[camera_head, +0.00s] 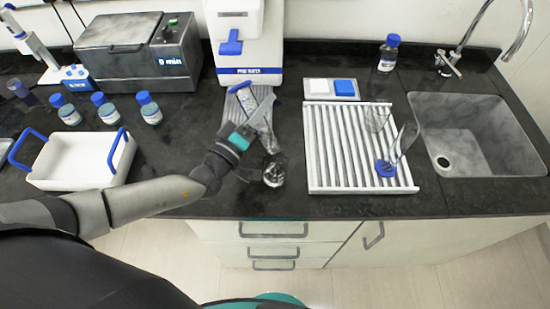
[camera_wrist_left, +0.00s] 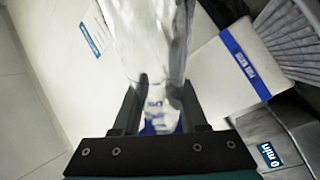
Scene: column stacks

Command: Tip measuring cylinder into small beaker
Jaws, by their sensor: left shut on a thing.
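My left gripper (camera_head: 258,112) is shut on the clear measuring cylinder (camera_head: 266,136), which also shows between the fingers in the left wrist view (camera_wrist_left: 155,45). The cylinder is tilted, its blue base (camera_head: 240,88) at the upper left and its other end toward the lower right in the head view. The small clear beaker (camera_head: 274,176) stands on the dark counter near its front edge, just below that end in the picture. Whether the cylinder touches the beaker, and whether any liquid flows, I cannot tell. My right gripper is not in view.
A white water dispenser (camera_head: 240,50) stands behind the cylinder. A slatted drying rack (camera_head: 325,150) holding glassware lies to the right, beside the sink (camera_head: 490,115). A white tray with blue handles (camera_head: 75,160) and several blue-capped bottles (camera_head: 105,108) are at left.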

